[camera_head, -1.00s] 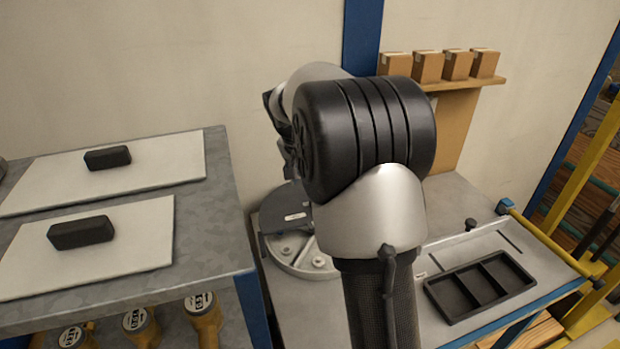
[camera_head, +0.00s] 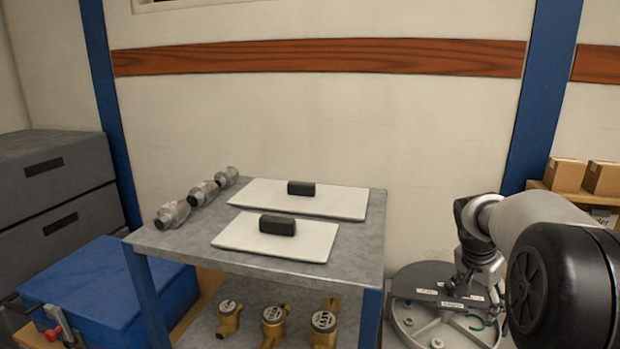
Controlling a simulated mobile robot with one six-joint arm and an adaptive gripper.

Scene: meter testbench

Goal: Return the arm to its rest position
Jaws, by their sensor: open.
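My arm (camera_head: 540,215) is at the right edge of the head view, with its black elbow joint nearest the camera. It bends down from a silver link to the wrist. My gripper (camera_head: 468,286) is at the end of the wrist, small and partly hidden, low over the round grey fixture (camera_head: 425,315). It is open, and I see nothing held in it. I cannot tell whether it touches the fixture.
A metal cart (camera_head: 180,245) stands in the middle with two white boards (camera_head: 245,238), each bearing a black block. Silver fittings (camera_head: 203,193) lie at its left, and brass meters (camera_head: 272,318) stand on its lower shelf. A blue box (camera_head: 100,285) and grey drawers (camera_head: 55,180) are at left.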

